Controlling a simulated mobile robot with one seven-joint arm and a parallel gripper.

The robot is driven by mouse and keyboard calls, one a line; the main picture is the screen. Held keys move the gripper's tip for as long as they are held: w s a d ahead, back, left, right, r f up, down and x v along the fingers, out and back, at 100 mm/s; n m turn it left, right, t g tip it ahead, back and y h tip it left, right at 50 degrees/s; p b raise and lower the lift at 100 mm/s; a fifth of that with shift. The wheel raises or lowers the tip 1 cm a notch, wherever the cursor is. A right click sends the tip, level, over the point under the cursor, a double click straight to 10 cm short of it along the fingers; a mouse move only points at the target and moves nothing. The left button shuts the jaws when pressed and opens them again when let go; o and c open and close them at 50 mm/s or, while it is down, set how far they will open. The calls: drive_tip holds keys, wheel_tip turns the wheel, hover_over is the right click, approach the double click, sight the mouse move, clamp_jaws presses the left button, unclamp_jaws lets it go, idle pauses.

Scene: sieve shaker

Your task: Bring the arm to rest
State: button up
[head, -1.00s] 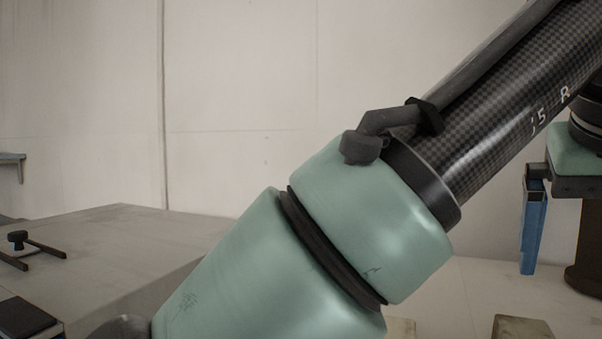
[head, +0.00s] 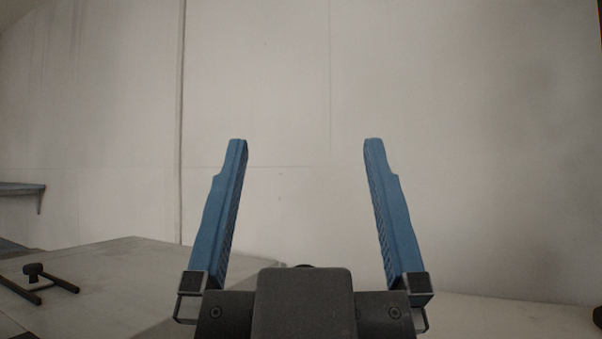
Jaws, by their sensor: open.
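My gripper (head: 305,145) is in the lower middle of the head view. Its two blue fingers point up and stand wide apart, with only the pale wall seen between them. It is open and holds nothing. Its dark body is at the bottom edge of the picture. The rest of my arm is hidden below or out of view.
A grey flat-topped surface (head: 110,280) lies at lower left, with a dark knob and rods (head: 36,275) on it. A small wall shelf (head: 22,190) is at the far left. The pale wall (head: 480,120) behind is bare. A dark object (head: 597,318) shows at the right edge.

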drive_tip(key=shift+s+a+f+y, duration=0.1)
drive_tip(key=shift+s+a+y, duration=0.15)
drive_tip(key=shift+y, duration=0.15)
drive_tip(key=shift+w, duration=0.1)
wheel_tip(320, 180, down, 14)
drive_tip(key=b, duration=1.3)
drive_tip(key=shift+d+r, duration=0.15)
drive_tip(key=shift+r, duration=0.1)
